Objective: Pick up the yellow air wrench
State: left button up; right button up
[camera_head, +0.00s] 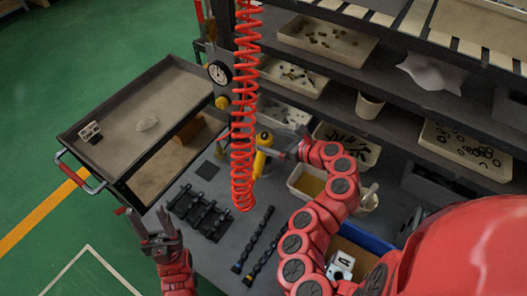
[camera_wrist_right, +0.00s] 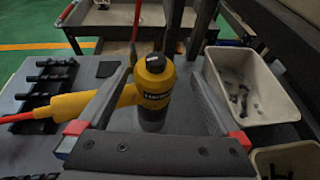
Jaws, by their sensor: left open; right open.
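The yellow air wrench (camera_head: 262,141) stands on the grey workbench (camera_head: 240,259), partly hidden behind a red coiled hose (camera_head: 244,105) in the head view. In the right wrist view the wrench (camera_wrist_right: 153,82) is upright with a dark lower end, its yellow handle (camera_wrist_right: 88,102) pointing left to a red hose. My right gripper (camera_head: 281,152) is open beside the wrench. In its wrist view the fingers (camera_wrist_right: 161,78) lie on either side of the wrench body, and contact cannot be told. My left gripper (camera_head: 148,222) is open and empty at the bench's left front.
Black valve parts (camera_head: 200,211) and dark rods (camera_head: 252,241) lie on the bench. A tray cart (camera_head: 122,106) stands at left. A parts bin (camera_wrist_right: 250,88) is right of the wrench in the wrist view. Shelves (camera_head: 396,128) with bins rise behind.

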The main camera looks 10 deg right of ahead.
aim_at(260, 139)
jog(key=shift+w+a+f, duration=0.1)
jog(key=shift+w+a, duration=0.25)
jog(key=shift+a, duration=0.05)
jog(key=shift+w+a+f+p, duration=0.3)
jog(key=shift+w+a+p, duration=0.1)
jog(key=shift+p, duration=0.15)
jog(key=p+x, duration=0.1)
jog(key=x, duration=0.2)
jog(key=shift+s+a+p, duration=0.1)
jog(key=shift+s+p, duration=0.1)
jog(key=shift+p, duration=0.1)
jog(key=shift+w+a+f, duration=0.25)
jog(key=shift+w+f, duration=0.2)
grip_shut()
jog(key=shift+r, duration=0.1)
